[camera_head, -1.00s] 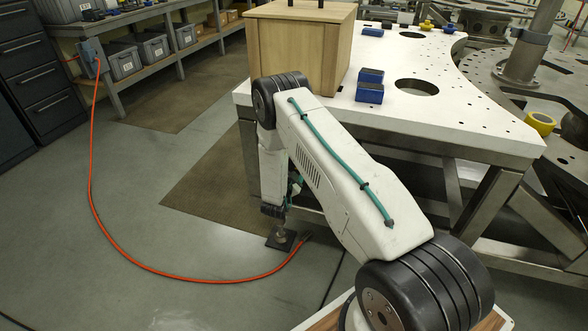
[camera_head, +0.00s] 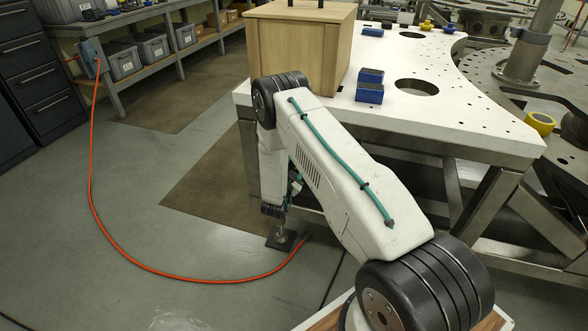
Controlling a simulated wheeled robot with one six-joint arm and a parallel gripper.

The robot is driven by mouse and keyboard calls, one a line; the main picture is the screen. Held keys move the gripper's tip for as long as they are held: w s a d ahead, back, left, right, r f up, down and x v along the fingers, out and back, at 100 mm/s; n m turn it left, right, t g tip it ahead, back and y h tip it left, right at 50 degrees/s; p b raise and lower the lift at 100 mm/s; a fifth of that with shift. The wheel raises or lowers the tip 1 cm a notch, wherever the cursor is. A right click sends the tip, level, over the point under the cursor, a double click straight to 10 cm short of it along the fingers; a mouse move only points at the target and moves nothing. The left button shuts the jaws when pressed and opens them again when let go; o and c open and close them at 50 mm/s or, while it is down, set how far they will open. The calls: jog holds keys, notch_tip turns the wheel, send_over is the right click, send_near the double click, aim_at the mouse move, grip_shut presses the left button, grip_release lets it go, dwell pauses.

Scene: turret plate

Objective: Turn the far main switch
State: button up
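A blue-grey box (camera_head: 88,56) is fixed at the near end of the left bench, with an orange cable running from it. It may be the main switch; no handle or setting can be made out at this size. No other clear switch shows. My arm reaches forward from the bottom right and bends down beside the white table's left corner. The end of my arm, around my gripper (camera_head: 272,210), is small and dark, low near the table's foot, well away from the box. Its fingers cannot be made out.
The white table (camera_head: 470,130) carries a wooden box (camera_head: 295,50) and small blue blocks (camera_head: 370,85). Dark cabinets (camera_head: 38,70) stand far left. The floor between cable and table is open.

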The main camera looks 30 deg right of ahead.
jog(key=n, duration=0.4)
jog(key=shift+w+a+n, duration=0.1)
jog(key=shift+n, duration=0.2)
jog(key=n, duration=0.3)
jog(key=shift+r+n, duration=0.1)
jog(key=shift+n, duration=0.2)
jog(key=n, duration=0.3)
jog(key=shift+w+a+n, duration=0.1)
jog(key=shift+w+n, duration=0.05)
jog(key=shift+n, duration=1.95)
jog(key=o, duration=1)
jog(key=shift+a, duration=0.1)
